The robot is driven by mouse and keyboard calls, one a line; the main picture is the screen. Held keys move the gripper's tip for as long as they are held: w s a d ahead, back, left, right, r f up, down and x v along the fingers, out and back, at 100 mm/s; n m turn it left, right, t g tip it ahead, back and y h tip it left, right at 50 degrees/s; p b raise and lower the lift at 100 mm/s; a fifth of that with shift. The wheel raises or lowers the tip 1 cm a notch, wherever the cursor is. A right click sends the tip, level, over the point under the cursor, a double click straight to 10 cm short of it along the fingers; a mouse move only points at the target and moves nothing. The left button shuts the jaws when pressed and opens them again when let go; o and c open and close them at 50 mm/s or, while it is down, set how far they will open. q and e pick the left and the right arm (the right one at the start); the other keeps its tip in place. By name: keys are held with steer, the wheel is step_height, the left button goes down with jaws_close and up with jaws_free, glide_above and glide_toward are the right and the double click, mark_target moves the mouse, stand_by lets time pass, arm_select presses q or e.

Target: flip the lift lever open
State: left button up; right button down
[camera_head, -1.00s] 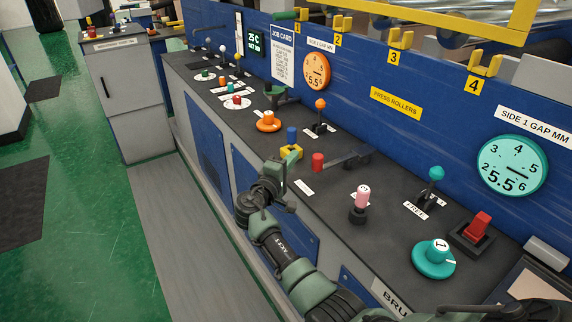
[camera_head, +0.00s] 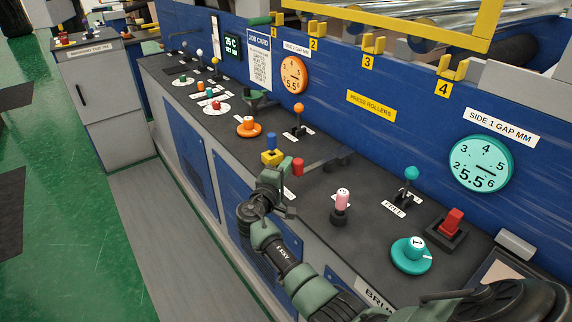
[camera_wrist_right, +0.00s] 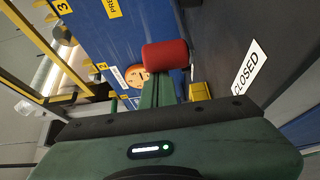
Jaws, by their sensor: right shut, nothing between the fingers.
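The lever with a red cylindrical grip (camera_head: 298,167) and a dark flat arm (camera_head: 323,161) lies low over the black console top. Its arm runs right to a dark pivot by the blue wall. In the wrist view the red grip (camera_wrist_right: 165,54) is just beyond the fingertips, and a white "CLOSED" label (camera_wrist_right: 250,68) is to its right. My right gripper (camera_head: 285,166) is shut and empty, beside the left side of the red grip. Its green fingers also show in the wrist view (camera_wrist_right: 161,83). I cannot tell whether they touch the grip. My left gripper is not in view.
A blue knob on a yellow base (camera_head: 272,156) stands just behind the gripper. The console between the red grip and pink lever is fairly clear.

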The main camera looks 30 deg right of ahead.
steer(key=shift+s+r+n+t+y+p, duration=0.1)
steer(key=shift+s+n+t+y+p, duration=0.45)
steer(key=shift+s+p, duration=0.2)
steer(key=s+n+t+y, duration=0.1)
steer(key=s, duration=0.1)
steer(key=s+d+n+t+y+p, duration=0.1)
steer(key=t+y, duration=0.1)
steer(key=s+n+t+y, duration=0.1)
steer(key=s+n+y, duration=0.1)
steer(key=shift+s+d+p, duration=0.25)
steer(key=shift+s+p, duration=0.1)
steer(key=shift+p, duration=0.05)
steer(key=shift+s+d+n+t+y, duration=0.25)
steer(key=shift+s+n+t+y, duration=0.2)
steer(key=shift+s+n+y, duration=0.15)
steer(key=shift+s+d+b, duration=0.3)
steer(key=shift+s+d, duration=0.2)
steer(key=shift+s, duration=0.25)
